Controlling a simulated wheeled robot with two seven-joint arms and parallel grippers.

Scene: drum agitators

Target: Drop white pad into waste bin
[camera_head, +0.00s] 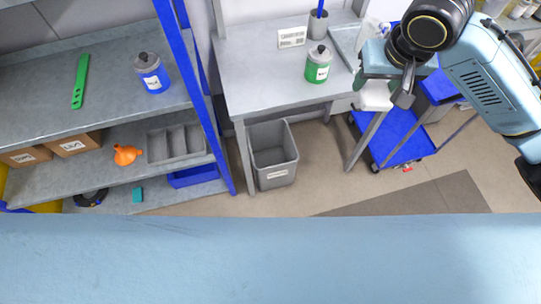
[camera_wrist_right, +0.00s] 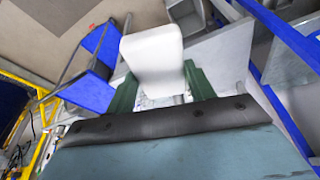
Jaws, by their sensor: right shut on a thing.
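The white pad (camera_head: 376,96) is held in my right gripper (camera_head: 384,84), to the right of the grey table's front edge. In the right wrist view the pad (camera_wrist_right: 153,52) sticks out beyond the two green fingers of the gripper (camera_wrist_right: 162,90), which are shut on it. The grey waste bin (camera_head: 274,171) stands open on the floor under the front of the table, with a white label on its front. The gripper and pad are above and to the right of the bin, apart from it. My left gripper is not in view.
A blue cart (camera_head: 404,137) stands right of the bin, below my right arm. A shelf with a blue upright (camera_head: 196,90) stands left of the bin. The floor before the bin is clear.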

